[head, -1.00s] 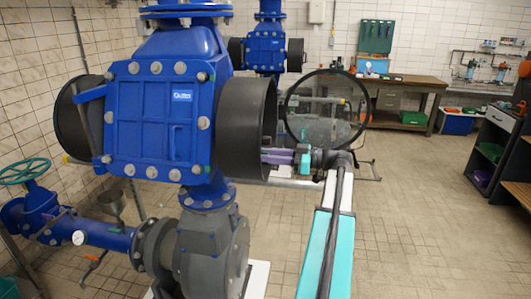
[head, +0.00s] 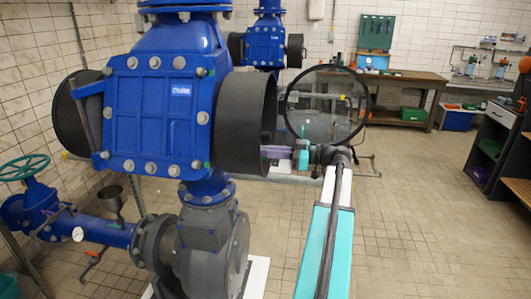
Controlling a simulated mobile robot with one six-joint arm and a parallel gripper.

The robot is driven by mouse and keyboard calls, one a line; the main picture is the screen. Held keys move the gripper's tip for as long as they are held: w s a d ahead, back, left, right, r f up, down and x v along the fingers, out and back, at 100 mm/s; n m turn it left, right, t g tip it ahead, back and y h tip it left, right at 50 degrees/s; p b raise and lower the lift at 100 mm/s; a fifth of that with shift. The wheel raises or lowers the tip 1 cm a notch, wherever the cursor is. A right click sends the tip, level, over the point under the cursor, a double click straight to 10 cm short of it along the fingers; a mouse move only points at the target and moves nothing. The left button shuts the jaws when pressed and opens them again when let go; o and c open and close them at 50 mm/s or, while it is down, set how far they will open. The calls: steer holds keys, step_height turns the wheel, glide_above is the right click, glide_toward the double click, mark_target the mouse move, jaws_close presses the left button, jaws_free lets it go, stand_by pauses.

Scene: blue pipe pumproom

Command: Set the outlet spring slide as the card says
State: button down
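I cannot make out the outlet spring slide or the card in the head view. A large blue valve body (head: 150,125) with a bolted cover and a small label (head: 181,90) stands at the left front. A black drum (head: 245,125) sticks out from its right side. My arm comes up from the bottom centre, and its purple and teal wrist parts reach left to the drum's right edge. My gripper is hidden behind the drum, so its fingers and anything in them do not show.
A wooden workbench (head: 405,80) stands at the back, a dark shelf unit (head: 497,150) at right. The tiled floor (head: 420,220) between is clear.

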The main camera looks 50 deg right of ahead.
steer(key=shift+s+a+b, duration=0.4)
steer(key=shift+a+b, duration=0.15)
steer(key=shift+a, duration=0.05)
steer(key=shift+s+a+b, duration=0.35)
steer(key=shift+a+b, duration=0.15)
steer(key=shift+a, duration=0.1)
steer(key=c, duration=1.8)
jaws_free()
steer(key=shift+c, duration=0.2)
steer(key=shift+s+d, duration=0.1)
steer(key=shift+d, duration=0.05)
steer(key=b+v, duration=0.4)
steer(key=v, duration=0.9)
steer(key=shift+s+b, duration=0.25)
steer(key=shift+b, duration=0.15)
